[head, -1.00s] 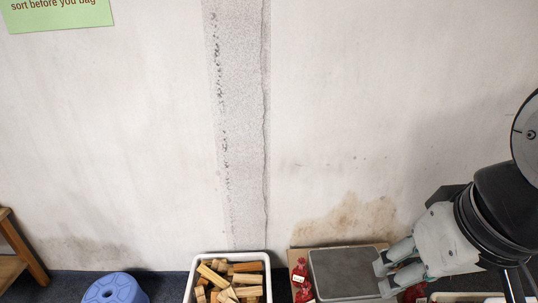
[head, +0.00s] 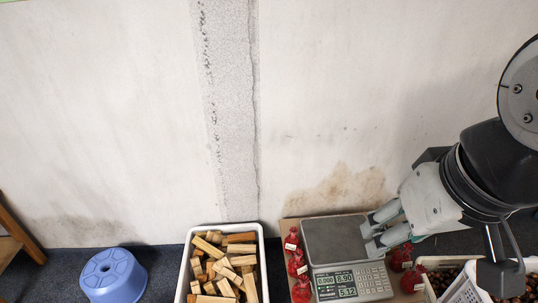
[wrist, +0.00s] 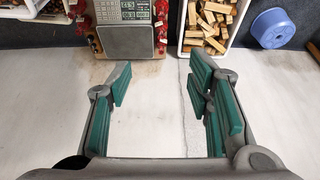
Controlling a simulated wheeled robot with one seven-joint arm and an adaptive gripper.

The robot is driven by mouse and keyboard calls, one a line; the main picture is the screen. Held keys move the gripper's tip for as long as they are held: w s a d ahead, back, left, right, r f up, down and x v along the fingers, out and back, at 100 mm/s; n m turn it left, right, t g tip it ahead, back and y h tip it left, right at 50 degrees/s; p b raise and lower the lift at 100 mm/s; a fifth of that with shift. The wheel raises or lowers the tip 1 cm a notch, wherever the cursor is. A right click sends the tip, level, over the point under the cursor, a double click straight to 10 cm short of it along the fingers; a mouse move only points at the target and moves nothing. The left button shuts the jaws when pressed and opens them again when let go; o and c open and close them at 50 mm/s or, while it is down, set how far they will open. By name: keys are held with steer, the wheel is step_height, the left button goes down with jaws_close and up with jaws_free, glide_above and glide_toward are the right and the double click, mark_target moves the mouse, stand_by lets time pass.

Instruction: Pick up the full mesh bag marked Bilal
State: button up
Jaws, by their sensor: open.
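Several red mesh bags with small white tags stand around the scale. In the head view, some are in a row at the scale's left, one of them a red mesh bag (head: 297,266), and others, such as a second red bag (head: 402,258), are at its right, partly behind my arm. The tags are too small to read, so I cannot tell which is marked Bilal. My gripper (head: 373,236) is open and empty by the scale's right edge in the head view. In the wrist view, my gripper (wrist: 160,80) has its fingers wide apart, with red bags (wrist: 160,26) beyond them.
The scale (head: 333,240) has a grey plate and a lit display panel. A white crate of wood blocks (head: 262,240) and a blue stool (head: 113,276) stand to the left. A white basket (head: 460,290) and chestnuts are at lower right. The wall is close behind.

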steer(key=o, duration=0.4)
steer(key=shift+w, duration=0.15)
steer(key=shift+o, duration=1)
steer(key=w+f+n+b, duration=0.2)
steer(key=w+f+b, duration=0.1)
steer(key=w, duration=0.7)
steer(key=w+f+n+g+b, duration=0.1)
steer(key=w+f+b, duration=0.3)
steer(key=w, duration=0.5)
steer(key=shift+w+n+b, duration=0.35)
steer(key=shift+n+b, duration=0.55)
steer(key=shift+b, duration=0.1)
steer(key=n+g+b, duration=0.3)
steer(key=n+b, duration=0.9)
steer(key=b, duration=0.8)
glide_above(293, 229)
step_height(293, 229, down, 51)
steer(key=shift+a+f, duration=0.1)
steer(key=shift+a, duration=0.05)
step_height(293, 229, down, 9)
steer(key=b, duration=0.2)
steer(key=shift+b, duration=0.35)
steer(key=shift+s+d+f+b, duration=0.15)
steer(key=shift+f+b, duration=0.55)
steer(key=shift+f, duration=0.55)
steer(key=shift+d+f+b, duration=0.1)
steer(key=shift+f+b, duration=0.55)
steer(key=shift+f, duration=0.6)
